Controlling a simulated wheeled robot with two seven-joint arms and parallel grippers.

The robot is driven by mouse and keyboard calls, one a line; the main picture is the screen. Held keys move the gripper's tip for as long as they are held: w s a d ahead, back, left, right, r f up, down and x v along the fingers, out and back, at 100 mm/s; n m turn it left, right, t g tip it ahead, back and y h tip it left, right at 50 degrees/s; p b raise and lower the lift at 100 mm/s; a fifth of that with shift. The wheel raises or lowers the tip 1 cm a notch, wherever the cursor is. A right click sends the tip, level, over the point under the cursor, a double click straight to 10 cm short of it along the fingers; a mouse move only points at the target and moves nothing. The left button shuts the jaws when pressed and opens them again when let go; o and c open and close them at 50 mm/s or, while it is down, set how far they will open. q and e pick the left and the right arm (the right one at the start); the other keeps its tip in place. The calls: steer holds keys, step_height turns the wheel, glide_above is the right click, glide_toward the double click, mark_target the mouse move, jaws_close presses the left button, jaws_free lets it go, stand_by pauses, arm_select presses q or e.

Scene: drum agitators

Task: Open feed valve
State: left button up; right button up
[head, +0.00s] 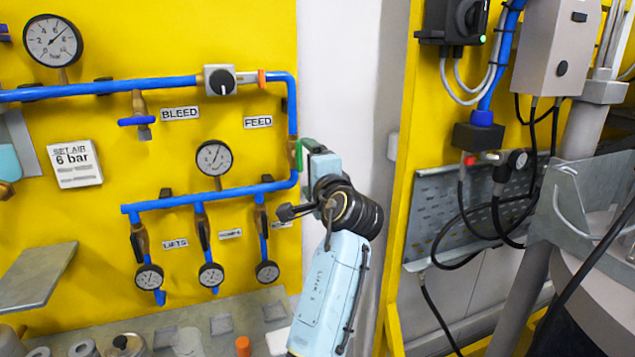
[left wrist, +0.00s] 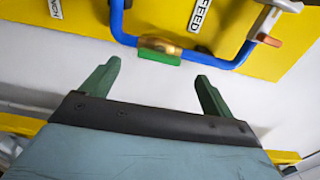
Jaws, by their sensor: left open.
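The feed valve (head: 292,155) is a brass body on the vertical blue pipe at the panel's right edge, below the FEED label (head: 258,122). In the left wrist view the brass body (left wrist: 158,45) has a green handle (left wrist: 160,57) lying along the pipe. My left gripper (head: 311,148) is just right of the valve and partly overlaps it in the head view. In the left wrist view my left gripper (left wrist: 158,72) is open, with its fingers spread to both sides of the handle and nothing between them. My right gripper is not in view.
A BLEED valve (head: 138,122) and a knob block (head: 219,80) sit on the blue pipe. Pressure gauges (head: 214,158) are on the yellow panel (head: 120,215). A grey shelf (head: 38,277) juts out at left. Black hoses hang on the right. A pale wall gap lies behind my gripper.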

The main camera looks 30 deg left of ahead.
arm_select(q)
steer(key=v, duration=0.5)
steer(key=shift+d, duration=0.1)
stand_by(0.3)
